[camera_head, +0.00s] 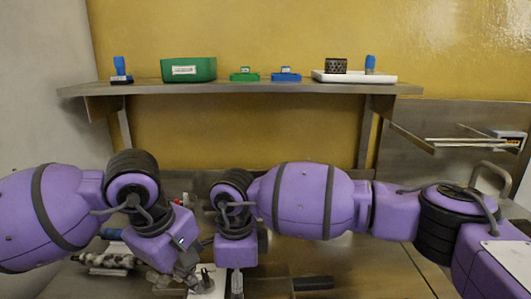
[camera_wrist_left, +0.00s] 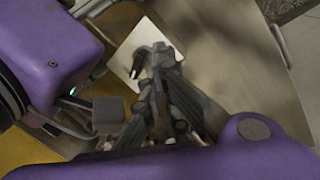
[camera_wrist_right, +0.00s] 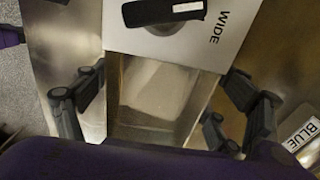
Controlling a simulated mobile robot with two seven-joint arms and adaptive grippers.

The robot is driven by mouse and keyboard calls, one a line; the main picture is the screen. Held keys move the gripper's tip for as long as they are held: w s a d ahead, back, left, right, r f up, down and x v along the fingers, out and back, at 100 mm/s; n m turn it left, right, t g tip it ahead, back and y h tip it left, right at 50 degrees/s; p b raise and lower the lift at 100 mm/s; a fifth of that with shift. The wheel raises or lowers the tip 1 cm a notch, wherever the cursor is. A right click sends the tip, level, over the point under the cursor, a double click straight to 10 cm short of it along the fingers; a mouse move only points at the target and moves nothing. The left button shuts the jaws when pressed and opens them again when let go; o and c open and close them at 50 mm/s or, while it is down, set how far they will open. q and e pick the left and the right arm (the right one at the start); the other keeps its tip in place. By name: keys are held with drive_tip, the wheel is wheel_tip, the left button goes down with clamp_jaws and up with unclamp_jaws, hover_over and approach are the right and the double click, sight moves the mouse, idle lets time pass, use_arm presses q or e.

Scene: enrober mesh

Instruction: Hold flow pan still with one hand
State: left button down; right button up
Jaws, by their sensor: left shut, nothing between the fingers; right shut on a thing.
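The flow pan (camera_wrist_right: 160,95) appears to be the metal trough in the right wrist view. My right gripper (camera_wrist_right: 165,78) has its fingers apart on either side of it, shut on it. In the head view my right gripper (camera_head: 237,285) points down at the bench front, its fingertips partly hidden. My left gripper (camera_head: 200,280) is beside it, shut and empty, over a white plate (camera_head: 208,294). The left wrist view shows the left gripper (camera_wrist_left: 155,62) and the white plate (camera_wrist_left: 124,50). My arms hide most of the pan in the head view.
A white surface marked WIDE (camera_wrist_right: 222,45) carries a black piece (camera_wrist_right: 165,12). A BLUE label (camera_wrist_right: 302,137) is at right. The shelf (camera_head: 240,89) holds a green bin (camera_head: 188,69) and small tools. A mottled roll (camera_head: 105,260) lies on the bench at left.

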use_arm(q)
wheel_tip(320, 180, up, 5)
drive_tip(key=shift+d+r, duration=0.1)
drive_tip(key=shift+d, duration=0.05)
idle(0.4)
drive_tip(key=shift+s+d+f, duration=0.15)
drive_tip(key=shift+f, duration=0.9)
drive_tip(key=shift+s+d+f, duration=0.1)
drive_tip(key=shift+s+f, duration=0.05)
drive_tip(key=shift+f, duration=0.85)
drive_tip(key=shift+s+d+f, duration=0.15)
drive_tip(key=shift+f, duration=0.9)
drive_tip(key=shift+w+d, duration=0.2)
drive_tip(key=shift+w, duration=0.35)
drive_tip(key=shift+w+a, duration=0.15)
drive_tip(key=shift+a, duration=0.15)
